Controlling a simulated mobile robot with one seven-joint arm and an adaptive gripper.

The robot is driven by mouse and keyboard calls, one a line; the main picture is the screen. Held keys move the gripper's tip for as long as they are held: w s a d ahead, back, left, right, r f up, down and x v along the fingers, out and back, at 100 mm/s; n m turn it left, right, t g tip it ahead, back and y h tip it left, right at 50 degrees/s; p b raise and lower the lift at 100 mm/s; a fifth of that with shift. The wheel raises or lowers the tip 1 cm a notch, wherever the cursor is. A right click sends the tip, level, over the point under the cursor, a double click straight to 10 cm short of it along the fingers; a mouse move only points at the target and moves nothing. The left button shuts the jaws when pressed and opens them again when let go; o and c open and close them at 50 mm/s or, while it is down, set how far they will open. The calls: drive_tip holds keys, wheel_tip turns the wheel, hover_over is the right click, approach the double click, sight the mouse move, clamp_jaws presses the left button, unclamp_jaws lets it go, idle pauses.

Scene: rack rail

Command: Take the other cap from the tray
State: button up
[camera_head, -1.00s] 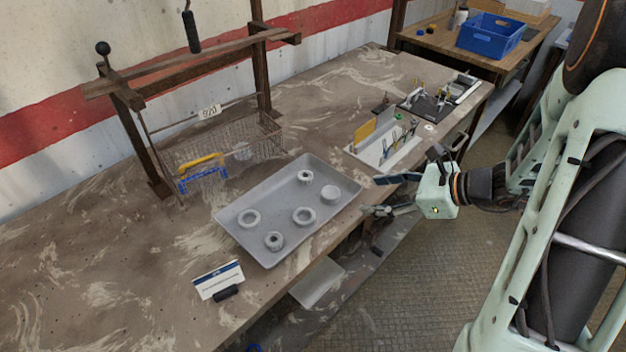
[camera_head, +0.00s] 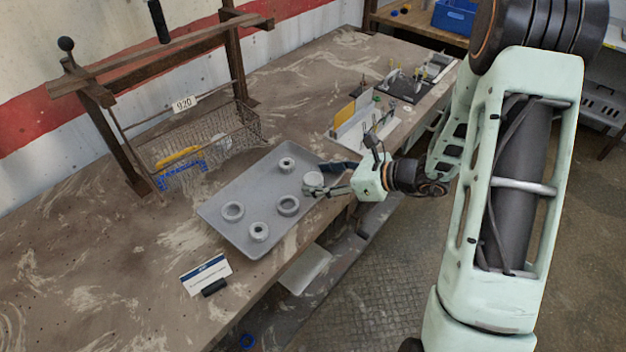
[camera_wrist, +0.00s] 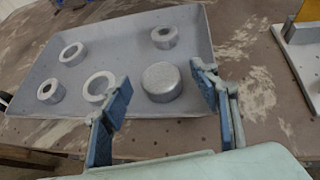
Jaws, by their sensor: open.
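A grey tray (camera_head: 236,243) lies on the bench and holds several round grey parts. The cap (camera_head: 313,180), a solid-topped disc, sits near the tray's right edge; in the wrist view the cap (camera_wrist: 162,82) lies ahead of and between my fingers. My gripper (camera_head: 322,180) is open and empty, its fingers on either side of the cap in the head view. The other parts are rings with holes: a wide ring (camera_head: 232,211), another wide ring (camera_head: 288,205), a thick small-holed ring (camera_head: 258,231) and another thick one (camera_head: 287,164). Whether my fingers touch the cap is not clear.
Bare bench lies left of the tray.

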drive_tip(key=shift+w+a+f, duration=0.15)
drive_tip(key=shift+a+f, duration=0.05)
drive_tip(key=shift+a, duration=0.2)
drive_tip(key=shift+c, duration=0.2)
drive_tip(key=c, duration=1.1)
drive_tip(key=shift+r, duration=0.1)
